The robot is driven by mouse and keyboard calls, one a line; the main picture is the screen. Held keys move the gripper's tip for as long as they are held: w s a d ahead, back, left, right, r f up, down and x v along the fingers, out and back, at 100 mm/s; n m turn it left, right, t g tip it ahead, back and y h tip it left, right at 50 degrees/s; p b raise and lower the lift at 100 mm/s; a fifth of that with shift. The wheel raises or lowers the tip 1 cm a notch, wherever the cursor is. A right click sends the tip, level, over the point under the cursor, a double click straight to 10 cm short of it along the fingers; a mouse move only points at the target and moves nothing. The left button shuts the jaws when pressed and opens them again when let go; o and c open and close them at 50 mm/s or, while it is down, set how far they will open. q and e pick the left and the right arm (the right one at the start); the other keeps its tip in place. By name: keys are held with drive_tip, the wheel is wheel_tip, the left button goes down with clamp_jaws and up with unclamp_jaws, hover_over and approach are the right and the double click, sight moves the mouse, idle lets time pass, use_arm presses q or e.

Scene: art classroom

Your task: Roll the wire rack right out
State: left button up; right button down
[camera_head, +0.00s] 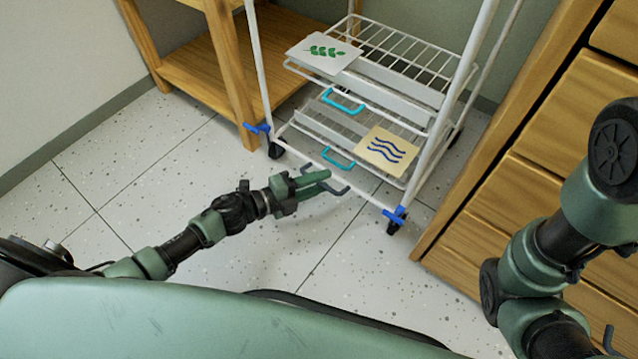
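The white wire rack (437,135) stands on casters between a wooden shelf and wooden drawers. Its upper level carries a white card with a green leaf (324,52). Its lower level carries a cream card with blue waves (386,150). Teal handles show at the front of the upper (343,107) and lower (338,163) levels. Blue levers sit at the front left caster (257,128) and front right caster (396,215). My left gripper (322,182) is at the rack's bottom front, beside a dark grey handle (343,190); I cannot tell whether it grips it. My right gripper is out of view.
The wooden shelf (198,72) is close on the rack's left. The wooden drawer cabinet (520,190) is close on its right. A wall is behind. The speckled tile floor (345,250) in front of the rack is clear apart from my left arm.

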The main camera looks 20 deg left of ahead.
use_arm(q)
clamp_jaws()
idle(1.4)
